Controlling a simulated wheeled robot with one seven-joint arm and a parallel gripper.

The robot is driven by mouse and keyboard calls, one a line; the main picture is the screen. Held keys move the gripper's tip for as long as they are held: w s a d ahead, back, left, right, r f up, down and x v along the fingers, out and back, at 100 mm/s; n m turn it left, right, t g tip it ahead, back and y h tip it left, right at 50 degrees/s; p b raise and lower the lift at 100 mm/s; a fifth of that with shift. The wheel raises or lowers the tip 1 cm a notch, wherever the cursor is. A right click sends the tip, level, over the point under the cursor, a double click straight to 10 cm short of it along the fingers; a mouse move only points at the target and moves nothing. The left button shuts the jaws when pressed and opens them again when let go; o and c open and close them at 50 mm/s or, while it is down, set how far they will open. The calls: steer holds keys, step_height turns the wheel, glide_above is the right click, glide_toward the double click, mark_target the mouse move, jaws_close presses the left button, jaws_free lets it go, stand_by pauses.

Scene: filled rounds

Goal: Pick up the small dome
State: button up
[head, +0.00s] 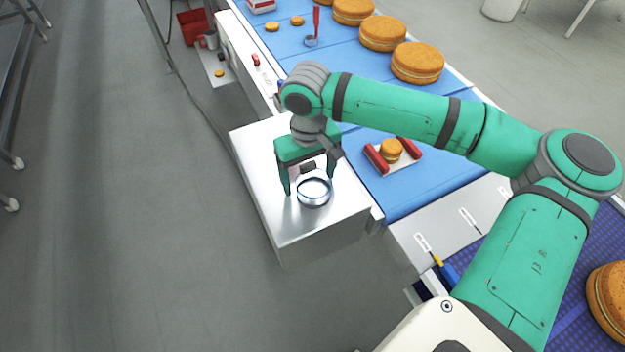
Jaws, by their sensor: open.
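The small dome (314,193) looks like a clear, round piece with a dark rim. It is on the metal-topped stand (256,150) in the middle of the head view. My gripper (310,186) is over the stand, pointing down. Its two fingers are apart, one at the left of the dome and one at its upper right. Nothing is held between them. I cannot tell whether either finger touches the dome.
A blue belt (420,190) runs beside the stand, with a small filled round (391,150) on a tray with red sides (376,160). Large filled rounds (418,62) stand further along. A red-handled tool (316,20) is at the back.

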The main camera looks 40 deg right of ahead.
steer(key=c, duration=1)
step_height(320, 180, up, 10)
stand_by(0.3)
